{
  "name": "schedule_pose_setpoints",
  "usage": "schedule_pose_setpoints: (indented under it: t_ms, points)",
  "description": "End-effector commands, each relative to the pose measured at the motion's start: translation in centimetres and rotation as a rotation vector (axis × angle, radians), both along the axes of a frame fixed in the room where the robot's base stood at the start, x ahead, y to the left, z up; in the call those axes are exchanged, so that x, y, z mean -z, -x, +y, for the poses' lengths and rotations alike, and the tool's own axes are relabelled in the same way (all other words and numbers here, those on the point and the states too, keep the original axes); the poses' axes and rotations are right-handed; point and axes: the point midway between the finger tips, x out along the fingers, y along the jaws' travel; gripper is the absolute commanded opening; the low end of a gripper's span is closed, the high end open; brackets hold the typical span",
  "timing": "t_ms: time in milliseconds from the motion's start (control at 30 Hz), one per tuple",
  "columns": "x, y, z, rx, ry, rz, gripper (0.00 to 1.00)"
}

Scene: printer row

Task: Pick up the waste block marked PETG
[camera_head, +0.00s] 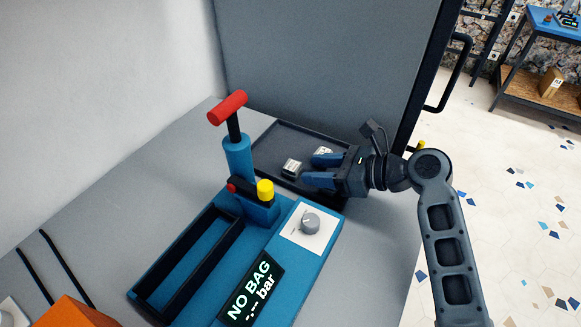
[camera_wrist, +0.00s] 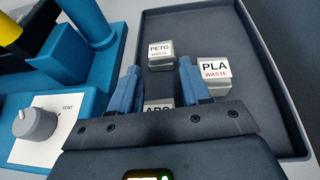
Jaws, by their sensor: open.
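The PETG waste block (camera_wrist: 160,55) is a small grey block with a white label on top. It sits on the dark tray just beyond my fingertips, roughly centred between them. My gripper (camera_wrist: 159,70) is open, with its two blue fingers apart and low over the tray. In the head view my gripper (camera_head: 308,170) points left, and the block just past its fingertips (camera_head: 291,168) appears to be the PETG one, though its label is too small to read there. The jaws do not enclose the PETG block.
The PLA waste block (camera_wrist: 214,72) sits beside the right finger. The ABS block (camera_wrist: 158,106) lies between the fingers, partly hidden by my gripper. The tray (camera_head: 265,153) has a raised rim. A blue vacuum sealer (camera_head: 187,262) with a red-handled post (camera_head: 228,107) stands close by.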

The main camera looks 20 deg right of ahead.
Motion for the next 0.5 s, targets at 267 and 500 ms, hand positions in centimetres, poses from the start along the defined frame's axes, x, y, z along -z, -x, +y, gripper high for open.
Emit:
schedule_pose_setpoints:
  t_ms: [267,500]
  points:
    - [1.2,-2.5,2.1,-0.001,0.000,0.000,0.47]
    - [1.3,-2.6,2.2,0.000,0.000,0.000,0.47]
